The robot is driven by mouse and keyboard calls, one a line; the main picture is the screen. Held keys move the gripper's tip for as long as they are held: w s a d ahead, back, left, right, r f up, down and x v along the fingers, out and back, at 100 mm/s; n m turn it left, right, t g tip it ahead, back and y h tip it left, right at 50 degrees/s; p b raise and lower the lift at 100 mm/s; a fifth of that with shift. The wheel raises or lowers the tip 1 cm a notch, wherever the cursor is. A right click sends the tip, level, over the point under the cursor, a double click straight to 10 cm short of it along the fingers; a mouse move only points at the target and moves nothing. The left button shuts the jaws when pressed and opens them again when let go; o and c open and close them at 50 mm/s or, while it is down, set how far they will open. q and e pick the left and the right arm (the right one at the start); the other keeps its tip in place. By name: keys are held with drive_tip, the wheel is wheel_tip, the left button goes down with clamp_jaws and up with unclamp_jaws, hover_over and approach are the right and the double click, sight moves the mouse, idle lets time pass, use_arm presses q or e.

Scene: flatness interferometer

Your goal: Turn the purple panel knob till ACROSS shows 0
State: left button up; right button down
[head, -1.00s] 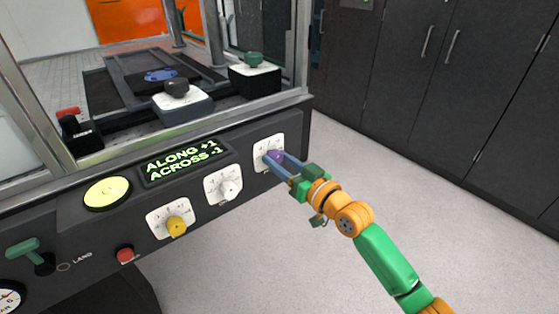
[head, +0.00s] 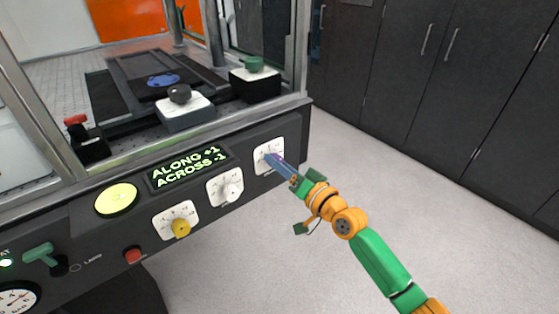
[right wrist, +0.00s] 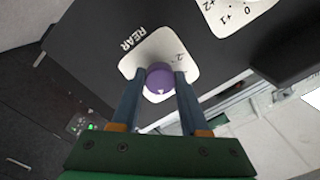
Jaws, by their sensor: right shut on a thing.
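The purple knob (right wrist: 159,80) sits on a white dial plate (right wrist: 185,52) marked REAR in the right wrist view. In the head view its plate (head: 262,143) is at the right end of the dark panel, and the knob is mostly hidden by the fingers. My right gripper (right wrist: 156,78) is shut on the purple knob, one finger on each side; it also shows in the head view (head: 275,160). The display (head: 188,167) reads ALONG +1 and ACROSS -1. My left gripper is not in view.
A white knob (head: 232,191) and a yellow knob (head: 181,228) are on dials left of the purple one. Dark cabinets (head: 400,90) stand behind clear floor at right.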

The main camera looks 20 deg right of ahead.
drive_tip(key=shift+m, duration=1)
drive_tip(key=shift+c, duration=2.1)
unclamp_jaws()
drive_tip(key=v, duration=0.7)
drive_tip(key=shift+p, duration=0.3)
